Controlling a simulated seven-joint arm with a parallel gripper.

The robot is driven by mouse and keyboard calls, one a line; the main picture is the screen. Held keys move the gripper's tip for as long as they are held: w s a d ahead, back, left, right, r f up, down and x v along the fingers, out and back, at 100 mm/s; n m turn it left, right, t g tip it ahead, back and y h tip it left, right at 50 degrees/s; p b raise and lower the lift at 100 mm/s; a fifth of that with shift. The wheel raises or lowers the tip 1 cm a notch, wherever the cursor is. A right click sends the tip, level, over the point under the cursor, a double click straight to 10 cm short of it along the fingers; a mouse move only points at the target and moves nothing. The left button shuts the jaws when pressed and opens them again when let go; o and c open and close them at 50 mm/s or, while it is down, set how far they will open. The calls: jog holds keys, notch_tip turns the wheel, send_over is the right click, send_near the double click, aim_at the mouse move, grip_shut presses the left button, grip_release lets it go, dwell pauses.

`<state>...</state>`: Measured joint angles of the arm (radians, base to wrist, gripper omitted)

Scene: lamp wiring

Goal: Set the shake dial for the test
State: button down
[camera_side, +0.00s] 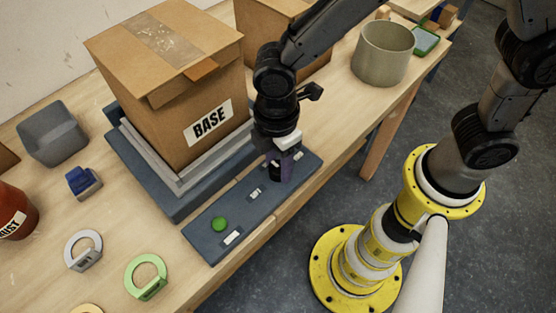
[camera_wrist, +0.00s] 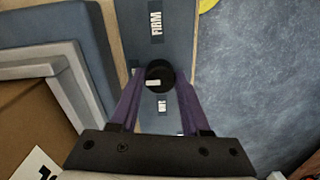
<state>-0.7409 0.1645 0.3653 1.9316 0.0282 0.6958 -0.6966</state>
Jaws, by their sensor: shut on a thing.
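The shake dial is a round black knob (camera_wrist: 160,70) on a blue-grey control panel (camera_side: 203,240). In the wrist view its white mark lies toward the left side. A label reading FIRM (camera_wrist: 156,22) is above the knob, and a smaller label (camera_wrist: 161,106) that I cannot read clearly is below it. My gripper (camera_wrist: 160,78) has its purple fingers on either side of the knob, shut on it. In the side view my gripper (camera_side: 281,168) reaches down to the panel's far end and hides the knob.
A cardboard box labelled BASE (camera_side: 185,95) stands on the grey platform (camera_side: 150,175) close beside my gripper. A green button (camera_side: 219,223) is on the panel's near end. Ring-shaped parts (camera_side: 147,277) lie front left. A beige pot (camera_side: 383,55) stands at the back right.

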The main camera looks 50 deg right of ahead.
aim_at(277, 165)
jog(key=shift+r, duration=0.1)
jog(key=shift+c, duration=1.8)
grip_release()
notch_tip(277, 165, up, 14)
jog(key=shift+w, duration=0.15)
